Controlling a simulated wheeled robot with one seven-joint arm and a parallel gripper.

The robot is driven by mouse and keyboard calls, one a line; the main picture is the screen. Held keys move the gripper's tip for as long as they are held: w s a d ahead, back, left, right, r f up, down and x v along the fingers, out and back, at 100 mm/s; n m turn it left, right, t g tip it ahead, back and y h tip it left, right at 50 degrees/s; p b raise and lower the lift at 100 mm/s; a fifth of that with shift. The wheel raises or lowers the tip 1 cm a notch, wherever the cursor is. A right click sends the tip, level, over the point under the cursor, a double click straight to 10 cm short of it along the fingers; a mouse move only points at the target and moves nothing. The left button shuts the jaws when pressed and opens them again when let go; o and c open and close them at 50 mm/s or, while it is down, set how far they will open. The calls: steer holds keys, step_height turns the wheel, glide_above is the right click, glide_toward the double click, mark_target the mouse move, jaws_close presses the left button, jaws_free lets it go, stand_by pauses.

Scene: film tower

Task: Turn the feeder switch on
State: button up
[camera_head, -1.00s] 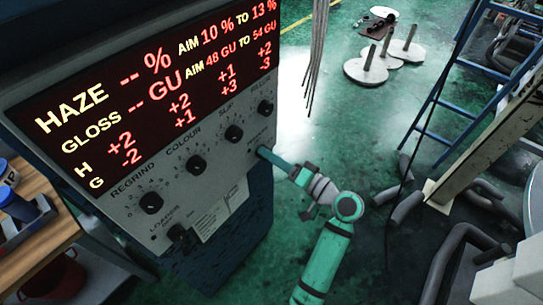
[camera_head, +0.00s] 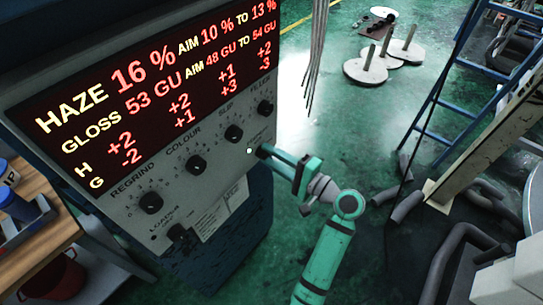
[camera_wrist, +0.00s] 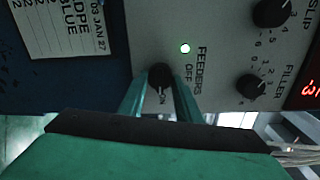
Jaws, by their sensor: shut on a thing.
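The feeder switch (camera_wrist: 160,76) is a black rotary knob on the grey control panel, below the word FEEDERS in the wrist view. Its pointer lies toward the ON mark. A small lamp beside it (camera_wrist: 185,48) glows green-white; the lamp also shows lit in the head view (camera_head: 249,151). My gripper (camera_wrist: 160,88) has its two teal fingers closed on either side of the knob. In the head view my gripper (camera_head: 266,152) reaches the panel's right edge and hides most of the switch.
The display (camera_head: 150,85) reads HAZE 16 % and GLOSS 53 GU. Regrind (camera_head: 150,203), colour (camera_head: 196,164), slip (camera_head: 233,132) and filler (camera_head: 265,107) knobs sit nearby on the panel. Green floor lies between.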

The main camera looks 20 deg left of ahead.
steer(key=shift+w+d+m, duration=0.1)
steer(key=shift+d+m, duration=0.05)
steer(key=shift+m, duration=0.15)
steer(key=o, duration=1.1)
steer(key=shift+c, duration=0.2)
steer(key=v, duration=1)
steer(key=shift+s+d, duration=0.2)
steer(key=shift+d, duration=0.1)
